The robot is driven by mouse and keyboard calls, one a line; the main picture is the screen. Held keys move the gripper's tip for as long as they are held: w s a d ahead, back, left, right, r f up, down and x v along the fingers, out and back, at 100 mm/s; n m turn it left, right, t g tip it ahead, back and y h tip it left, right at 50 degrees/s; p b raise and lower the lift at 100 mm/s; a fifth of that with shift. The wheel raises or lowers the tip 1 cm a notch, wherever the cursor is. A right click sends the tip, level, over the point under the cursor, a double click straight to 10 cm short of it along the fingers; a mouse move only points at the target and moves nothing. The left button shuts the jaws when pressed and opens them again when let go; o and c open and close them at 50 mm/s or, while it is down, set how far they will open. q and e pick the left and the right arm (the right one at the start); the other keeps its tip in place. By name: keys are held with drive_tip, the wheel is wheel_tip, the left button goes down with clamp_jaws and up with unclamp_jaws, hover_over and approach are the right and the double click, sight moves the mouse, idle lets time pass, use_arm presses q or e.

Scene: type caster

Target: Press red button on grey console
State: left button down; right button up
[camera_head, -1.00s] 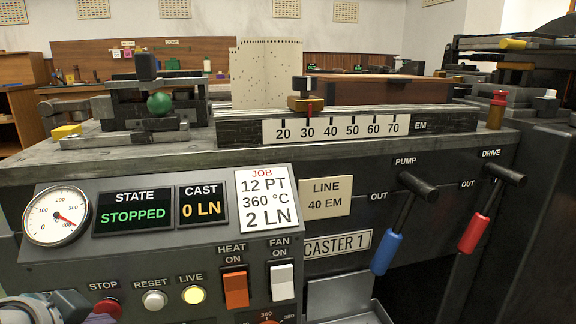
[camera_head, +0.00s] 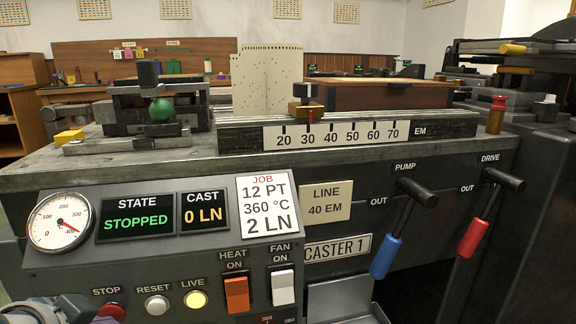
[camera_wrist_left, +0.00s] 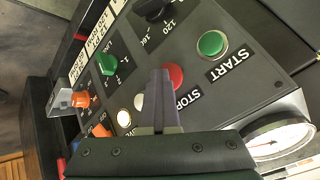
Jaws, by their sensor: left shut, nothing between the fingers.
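The grey console (camera_head: 130,262) has a red button (camera_head: 112,311) labelled STOP at its lower left, partly hidden by my left gripper (camera_head: 88,312). The red button also shows in the left wrist view (camera_wrist_left: 175,77), beside the tip of my left gripper (camera_wrist_left: 161,75). The gripper is shut and empty. Its fingers overlap the button's edge in the picture, and I cannot tell whether they touch it. The state display (camera_head: 136,215) reads STOPPED. My right gripper is not in view.
Beside the red button are a white RESET button (camera_head: 156,304) and a lit yellow LIVE lamp (camera_head: 195,299). A green START button (camera_wrist_left: 212,43) and a black knob (camera_wrist_left: 155,9) are nearby. The orange HEAT switch (camera_head: 237,294) and white FAN switch (camera_head: 283,287) are farther right.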

use_arm(q)
drive_tip(key=shift+r, duration=0.15)
drive_tip(key=shift+s+d+p, duration=0.2)
drive_tip(key=shift+s+p, duration=0.5)
drive_tip(key=shift+s, duration=0.25)
drive_tip(key=shift+s+d+p, duration=0.25)
drive_tip(key=shift+s+p, duration=0.4)
drive_tip(key=shift+s, duration=0.3)
drive_tip(key=shift+s+d+p, duration=0.2)
drive_tip(key=shift+s+p, duration=0.5)
drive_tip(key=shift+s, duration=0.25)
